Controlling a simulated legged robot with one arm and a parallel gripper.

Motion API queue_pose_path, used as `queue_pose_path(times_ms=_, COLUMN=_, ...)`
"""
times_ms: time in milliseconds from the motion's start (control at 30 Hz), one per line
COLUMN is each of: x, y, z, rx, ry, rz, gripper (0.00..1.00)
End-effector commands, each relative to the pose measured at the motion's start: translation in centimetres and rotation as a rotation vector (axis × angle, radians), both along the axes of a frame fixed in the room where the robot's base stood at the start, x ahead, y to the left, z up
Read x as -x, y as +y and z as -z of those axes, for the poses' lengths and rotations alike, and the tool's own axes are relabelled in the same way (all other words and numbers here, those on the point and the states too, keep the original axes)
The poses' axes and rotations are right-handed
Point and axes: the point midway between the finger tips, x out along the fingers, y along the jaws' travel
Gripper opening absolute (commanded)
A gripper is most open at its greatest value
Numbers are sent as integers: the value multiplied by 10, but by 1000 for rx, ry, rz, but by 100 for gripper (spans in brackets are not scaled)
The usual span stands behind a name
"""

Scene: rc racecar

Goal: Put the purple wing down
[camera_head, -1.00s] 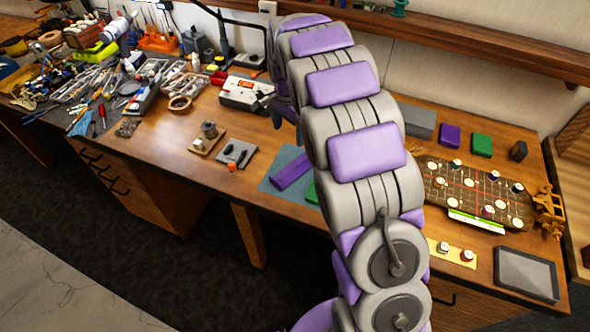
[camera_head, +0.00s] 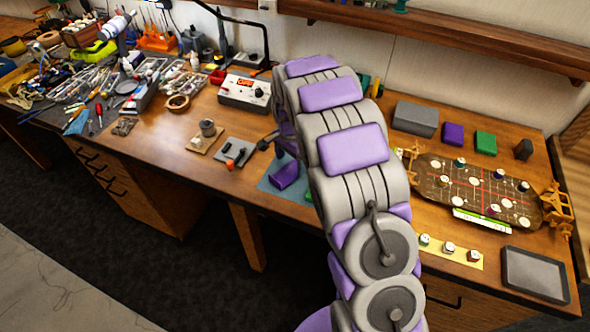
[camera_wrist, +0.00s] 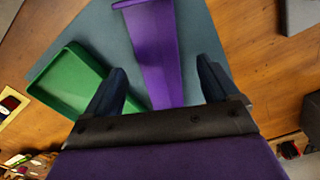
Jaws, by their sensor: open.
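The purple wing (camera_wrist: 152,45) lies on a blue-grey mat (camera_wrist: 95,35) in the wrist view, its narrower end towards me. My gripper (camera_wrist: 162,68) is open, with one dark finger on each side of the wing and visible gaps between. I cannot tell how high the fingers are above the mat. In the head view the wing (camera_head: 286,174) shows on the mat (camera_head: 268,188), partly hidden by my arm. A green tray-like piece (camera_wrist: 72,82) lies left of the wing in the wrist view.
Left of the mat stand a grey plate with small parts (camera_head: 236,153) and a white-and-grey device (camera_head: 245,92). Right of my arm are a brown racecar deck (camera_head: 470,190), a grey box (camera_head: 416,118), purple and green blocks and a grey tray (camera_head: 535,274).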

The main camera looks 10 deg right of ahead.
Motion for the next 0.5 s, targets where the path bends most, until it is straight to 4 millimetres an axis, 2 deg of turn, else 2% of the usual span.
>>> queue_pose_path(times_ms=33, x=2, y=-1, z=11, rx=0, ry=4, rz=0, gripper=88)
queue_pose_path(times_ms=200, x=2, y=-1, z=31, rx=0, ry=2, rz=0, gripper=88)
queue_pose_path(times_ms=433, x=2, y=-1, z=32, rx=0, ry=0, rz=-1, gripper=88)
queue_pose_path(times_ms=500, x=2, y=-1, z=32, rx=0, ry=0, rz=-1, gripper=83)
